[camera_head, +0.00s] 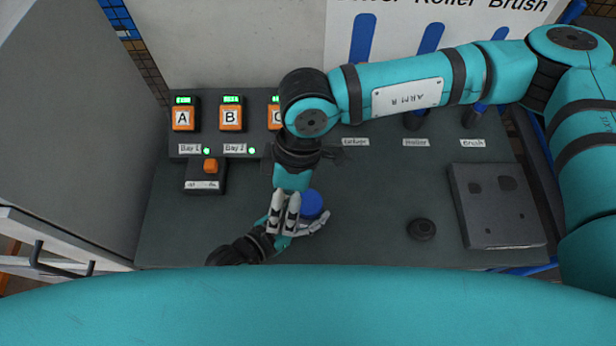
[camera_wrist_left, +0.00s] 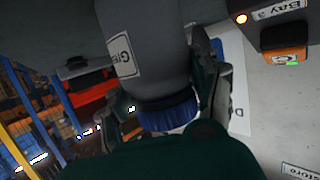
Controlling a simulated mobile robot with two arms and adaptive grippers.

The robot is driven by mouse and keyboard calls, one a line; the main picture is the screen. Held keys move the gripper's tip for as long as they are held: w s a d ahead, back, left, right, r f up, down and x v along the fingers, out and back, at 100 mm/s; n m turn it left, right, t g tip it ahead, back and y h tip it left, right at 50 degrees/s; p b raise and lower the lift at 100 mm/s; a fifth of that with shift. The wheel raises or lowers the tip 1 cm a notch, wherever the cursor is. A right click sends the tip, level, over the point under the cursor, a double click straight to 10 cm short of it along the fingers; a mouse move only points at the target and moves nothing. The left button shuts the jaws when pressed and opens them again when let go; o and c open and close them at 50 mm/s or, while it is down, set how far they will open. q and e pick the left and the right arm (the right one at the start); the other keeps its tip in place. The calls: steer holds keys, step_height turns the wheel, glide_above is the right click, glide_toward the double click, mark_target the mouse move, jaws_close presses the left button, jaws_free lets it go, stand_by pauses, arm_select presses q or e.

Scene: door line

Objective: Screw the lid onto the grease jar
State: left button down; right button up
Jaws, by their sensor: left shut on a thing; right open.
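The grease jar (camera_wrist_left: 160,60) is a grey cylinder with a partly visible white label starting with G. A blue ribbed lid (camera_wrist_left: 168,114) is at one end of it; whether it is fully seated cannot be told. In the head view the lid shows as a round blue top (camera_head: 313,204), and the jar body is mostly hidden below. My left gripper (camera_head: 306,224) is shut on the grease jar, its fingers on both sides in the left wrist view (camera_wrist_left: 172,88). My right gripper (camera_head: 284,212) is open, just left of the blue top; the gap to it is unclear.
A small black round piece (camera_head: 422,229) lies to the right, beside a dark grey box (camera_head: 497,205). Bay units with orange blocks (camera_head: 231,116) line the back left. A small switch box (camera_head: 206,177) stands in front of them. The bench (camera_head: 375,190) between jar and black piece is clear.

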mark_target(308, 202)
steer(key=w+d, duration=0.1)
steer(key=w+d+n+t+h, duration=0.1)
steer(key=w, duration=0.1)
steer(key=w+d+t+h, duration=0.1)
steer(key=d, duration=0.1)
steer(key=shift+w+f, duration=0.3)
steer(key=shift+w, duration=0.05)
steer(key=shift+f, duration=4.05)
steer(key=c, duration=1.1)
steer(key=shift+o, duration=0.2)
steer(key=m, duration=0.5)
steer(key=shift+s+a, duration=0.1)
steer(key=m, duration=0.4)
